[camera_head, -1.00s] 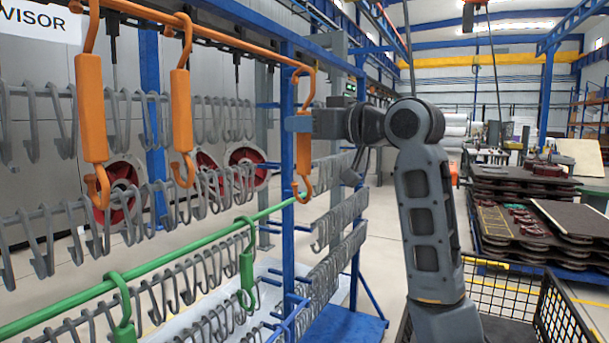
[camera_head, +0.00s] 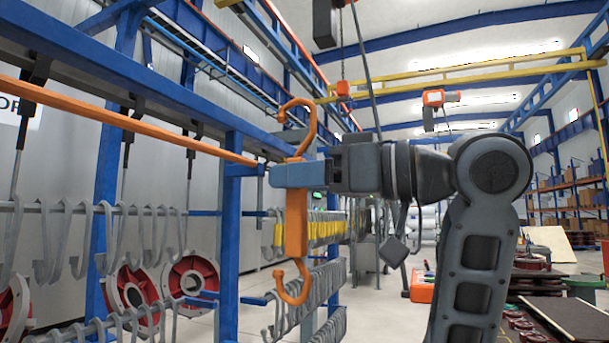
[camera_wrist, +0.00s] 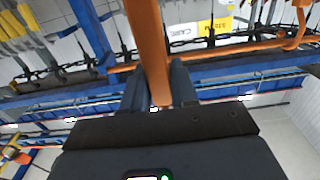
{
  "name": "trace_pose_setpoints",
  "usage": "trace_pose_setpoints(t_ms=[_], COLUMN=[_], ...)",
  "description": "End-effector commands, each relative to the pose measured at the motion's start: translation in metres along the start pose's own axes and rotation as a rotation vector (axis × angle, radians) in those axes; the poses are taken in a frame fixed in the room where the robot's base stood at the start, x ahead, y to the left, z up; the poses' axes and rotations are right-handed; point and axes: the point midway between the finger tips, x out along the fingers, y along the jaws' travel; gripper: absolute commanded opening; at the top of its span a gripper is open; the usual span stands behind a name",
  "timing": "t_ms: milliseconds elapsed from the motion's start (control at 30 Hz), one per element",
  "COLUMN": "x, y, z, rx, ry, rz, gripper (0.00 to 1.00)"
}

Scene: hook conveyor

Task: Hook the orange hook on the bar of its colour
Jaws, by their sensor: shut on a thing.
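The orange hook (camera_head: 296,222) is upright in my gripper (camera_head: 290,174), which is shut on its upper body. Its open top curl (camera_head: 297,108) rises above my gripper, and its lower curl hangs free. The orange bar (camera_head: 130,124) runs from the left edge and ends left of the hook; in the head view a gap shows between them. In the wrist view the hook (camera_wrist: 148,40) stands between my fingers (camera_wrist: 158,88), and the orange bar (camera_wrist: 235,51) runs behind it. I cannot tell their distance in depth.
A blue frame post (camera_head: 226,240) and blue beam (camera_head: 150,75) stand by the bar. Grey hooks (camera_head: 160,240) hang on racks below, with yellow-topped ones (camera_head: 310,232) behind the held hook.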

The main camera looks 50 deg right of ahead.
Motion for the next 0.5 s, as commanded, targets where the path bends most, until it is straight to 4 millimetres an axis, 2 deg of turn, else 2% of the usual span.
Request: trace_pose_setpoints(t_ms=[200, 500], x=[0.016, 0.025], y=[-0.001, 0.001], z=[-0.001, -0.004], rx=[0.0, 0.002], ry=[-0.001, -0.001], rz=[-0.002, -0.002], gripper=[0.0, 0.0])
